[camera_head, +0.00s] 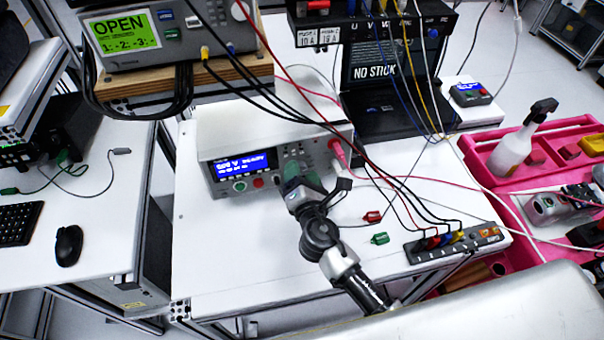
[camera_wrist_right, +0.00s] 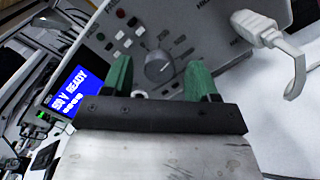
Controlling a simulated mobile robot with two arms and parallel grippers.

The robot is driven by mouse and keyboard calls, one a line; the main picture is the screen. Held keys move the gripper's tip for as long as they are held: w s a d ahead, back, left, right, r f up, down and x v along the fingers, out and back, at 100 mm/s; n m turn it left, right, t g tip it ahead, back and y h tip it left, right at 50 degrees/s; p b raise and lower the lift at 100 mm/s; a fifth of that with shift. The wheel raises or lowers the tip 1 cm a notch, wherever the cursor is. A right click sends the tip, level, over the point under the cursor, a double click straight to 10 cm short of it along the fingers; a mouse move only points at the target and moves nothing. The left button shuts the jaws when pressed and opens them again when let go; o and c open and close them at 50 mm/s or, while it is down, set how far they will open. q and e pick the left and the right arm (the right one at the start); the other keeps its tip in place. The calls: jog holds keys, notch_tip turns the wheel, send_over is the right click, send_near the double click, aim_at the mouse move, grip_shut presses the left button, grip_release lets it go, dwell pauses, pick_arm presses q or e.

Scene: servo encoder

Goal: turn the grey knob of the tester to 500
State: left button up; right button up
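The tester (camera_head: 222,133) is a white box on the white table in the head view, with a lit blue display (camera_head: 241,164). In the right wrist view its display (camera_wrist_right: 68,88) reads "V READY" after a number I cannot read surely. The round grey knob (camera_wrist_right: 158,67) is on the panel, with small marks around it. My right gripper (camera_head: 293,178) is in front of the panel and hides the knob in the head view. In the wrist view its green fingers (camera_wrist_right: 160,80) are spread, one on each side of the knob, apart from it. My left gripper is not in view.
A red cable plug (camera_head: 337,148) sits at the panel's right side, and cables hang across the table. The table's front left is clear.

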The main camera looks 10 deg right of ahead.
jog(key=s+b, duration=0.2)
jog(key=s, duration=0.8)
jog(key=shift+s+a+r, duration=0.15)
jog(key=shift+s+r, duration=0.05)
jog(key=shift+s, duration=0.2)
